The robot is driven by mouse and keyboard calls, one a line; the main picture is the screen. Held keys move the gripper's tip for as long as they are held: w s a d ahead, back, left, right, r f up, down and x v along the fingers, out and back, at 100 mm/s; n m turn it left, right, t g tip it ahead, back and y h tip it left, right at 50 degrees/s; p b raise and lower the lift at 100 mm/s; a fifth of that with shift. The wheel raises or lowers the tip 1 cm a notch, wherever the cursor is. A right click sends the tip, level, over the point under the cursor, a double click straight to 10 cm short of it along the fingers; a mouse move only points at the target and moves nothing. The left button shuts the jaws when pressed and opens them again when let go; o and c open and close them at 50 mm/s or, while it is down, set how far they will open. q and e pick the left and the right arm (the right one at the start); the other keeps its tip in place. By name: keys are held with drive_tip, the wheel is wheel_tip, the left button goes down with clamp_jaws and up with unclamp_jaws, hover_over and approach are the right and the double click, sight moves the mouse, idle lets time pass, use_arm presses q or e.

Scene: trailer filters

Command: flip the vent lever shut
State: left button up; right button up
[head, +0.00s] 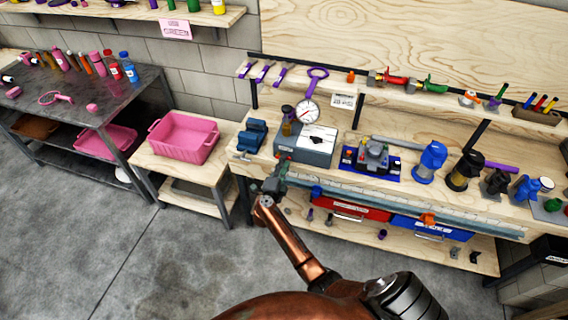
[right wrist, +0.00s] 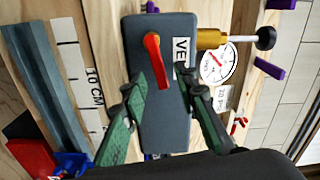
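The grey vent box (head: 305,152) stands at the left end of the workbench, with a white label and a round gauge (head: 307,112) at its back. In the right wrist view the box (right wrist: 160,25) carries a red-orange lever (right wrist: 154,58) beside a label (right wrist: 183,55) whose visible letters read "VE". My right gripper (right wrist: 158,78) is open, its green fingers spread on either side of the lever, with no clear contact. In the head view my right gripper (head: 273,183) is at the bench's front edge, just before the box. My left gripper is out of view.
A blue vise-like tool (head: 251,136) stands left of the box, and a blue-based device (head: 370,158) stands to its right. A brass fitting with a black knob (right wrist: 265,38) sticks out beside the box. A pink bin (head: 183,137) sits on a low table at left.

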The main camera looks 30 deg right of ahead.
drive_tip(key=shift+w+d, duration=0.2)
drive_tip(key=shift+c, duration=0.7)
clamp_jaws()
